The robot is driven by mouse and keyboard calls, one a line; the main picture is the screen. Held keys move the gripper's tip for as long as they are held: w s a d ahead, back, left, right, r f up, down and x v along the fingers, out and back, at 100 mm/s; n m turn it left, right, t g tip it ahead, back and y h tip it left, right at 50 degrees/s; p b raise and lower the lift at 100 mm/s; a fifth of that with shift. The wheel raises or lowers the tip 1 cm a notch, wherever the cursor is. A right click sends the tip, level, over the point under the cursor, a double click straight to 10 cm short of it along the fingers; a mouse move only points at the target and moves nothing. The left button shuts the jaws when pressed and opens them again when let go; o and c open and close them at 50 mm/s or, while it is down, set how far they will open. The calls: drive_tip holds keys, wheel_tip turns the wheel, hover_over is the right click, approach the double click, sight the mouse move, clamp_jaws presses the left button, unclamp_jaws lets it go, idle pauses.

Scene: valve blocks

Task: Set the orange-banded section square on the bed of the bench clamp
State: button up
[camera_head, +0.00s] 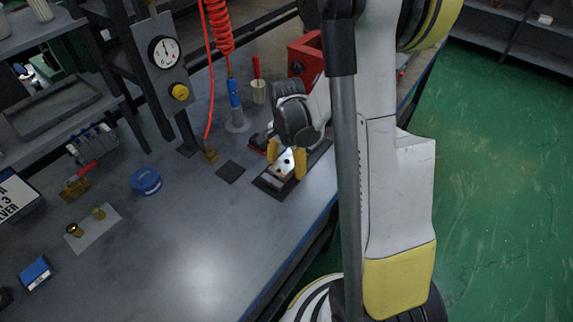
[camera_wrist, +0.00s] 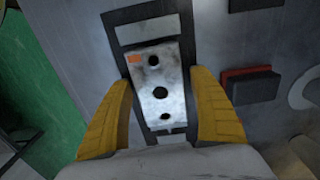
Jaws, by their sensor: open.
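The orange-banded section is a pale metal block (camera_wrist: 172,75) with three dark holes and an orange patch at one corner; it also shows in the head view (camera_head: 284,165). It lies over a dark-bordered grey plate (camera_wrist: 117,28), seemingly the clamp bed, looking slightly turned against its border. I cannot tell whether it rests fully flat. My gripper (camera_wrist: 163,108) has its yellow fingers open, one on each side of the block's near half. In the head view my gripper (camera_head: 286,160) points down over the block. Contact between fingers and block cannot be told.
A red-and-black block (camera_wrist: 250,86) stands close to the right finger in the wrist view. A dark square pad (camera_head: 230,172), a blue round tin (camera_head: 146,181), a red box (camera_head: 305,58) and a blue-handled tool (camera_head: 235,100) are around.

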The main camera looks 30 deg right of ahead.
sight(286, 162)
wheel_tip(286, 162, up, 12)
drive_tip(key=p, duration=0.5)
drive_tip(key=s+a+r+n+t, duration=0.7)
drive_tip(key=s+a+r+n, duration=0.4)
drive_tip(key=a+r+n, duration=0.2)
drive_tip(key=shift+a+r+n, duration=0.25)
drive_tip(key=shift+r+n, duration=0.05)
drive_tip(key=shift+n, duration=0.2)
drive_tip(key=shift+w, duration=0.1)
